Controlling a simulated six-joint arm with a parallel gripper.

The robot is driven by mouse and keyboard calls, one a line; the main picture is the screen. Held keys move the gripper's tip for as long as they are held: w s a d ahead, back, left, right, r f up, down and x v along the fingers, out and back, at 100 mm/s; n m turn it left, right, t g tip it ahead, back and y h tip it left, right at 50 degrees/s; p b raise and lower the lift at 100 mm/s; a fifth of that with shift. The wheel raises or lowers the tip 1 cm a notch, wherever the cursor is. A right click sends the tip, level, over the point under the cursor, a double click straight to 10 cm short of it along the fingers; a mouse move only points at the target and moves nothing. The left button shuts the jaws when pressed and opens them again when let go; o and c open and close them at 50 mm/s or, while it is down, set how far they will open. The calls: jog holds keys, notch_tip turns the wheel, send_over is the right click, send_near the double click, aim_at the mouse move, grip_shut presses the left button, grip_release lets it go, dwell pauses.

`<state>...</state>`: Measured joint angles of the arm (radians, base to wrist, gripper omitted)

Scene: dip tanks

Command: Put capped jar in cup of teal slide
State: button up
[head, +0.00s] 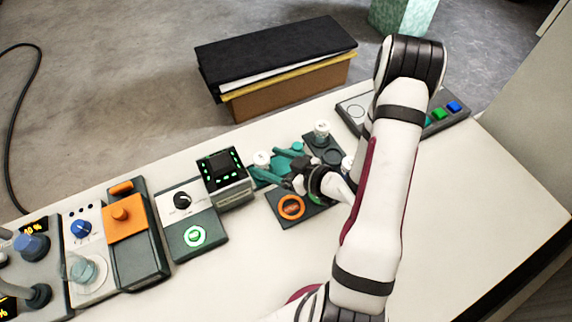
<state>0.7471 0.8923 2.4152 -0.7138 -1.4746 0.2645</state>
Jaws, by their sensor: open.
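My gripper (268,163) reaches left from the wrist, with its teal fingers apart. A white-capped jar (262,157) is at the fingertips; I cannot tell whether the fingers touch it. Another white-capped jar (321,129) stands upright behind, on a dark base. A third white piece (347,162) shows partly beside my arm. A small teal part (297,146) lies just behind the fingers. I cannot tell whether it belongs to the teal slide, and no cup on it is clear. My wrist and arm hide much of this area.
An orange ring on a dark panel (291,207) lies in front of my gripper. A black box with green lights (223,175) stands close on the left. Dial and button panels (194,221) fill the left side. The table's right part is clear.

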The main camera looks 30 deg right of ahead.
jog(key=s+d+r+m+g+h, duration=0.4)
jog(key=s+d+r+g+h, duration=0.2)
jog(key=d+h, duration=0.3)
jog(key=s+a+r+m+g+y, duration=0.2)
jog(key=s+a+r, duration=0.3)
jog(key=s+a, duration=0.3)
jog(key=s+a+r+m+g+y, duration=0.2)
jog(key=s+a+r+m+g, duration=0.2)
jog(key=s+a, duration=0.5)
jog(key=shift+a+r+m+y, duration=0.4)
jog(key=shift+a+r, duration=0.15)
jog(key=shift+a, duration=0.7)
